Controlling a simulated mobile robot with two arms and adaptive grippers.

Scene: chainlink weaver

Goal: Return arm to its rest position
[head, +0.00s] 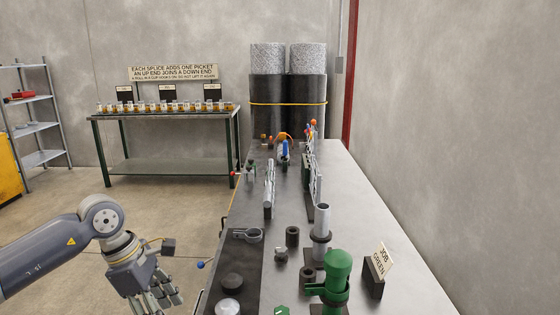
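My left arm comes in from the left edge at the lower left. Its gripper (165,300) hangs over the floor, to the left of the long grey bench (385,255) and apart from it. The fingers point down toward the bottom edge of the head view. I see nothing held between them, but the fingertips are too small and close to the edge to tell how far apart they are. My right arm and gripper are not in view.
The bench carries a green cylinder (337,270), a grey tube (321,222), a dark mat (238,265) and a "JOB GREEN" sign (381,261). Mesh rolls (267,95) stand at its far end. A back table (160,170) and shelves (42,158) stand beyond open floor.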

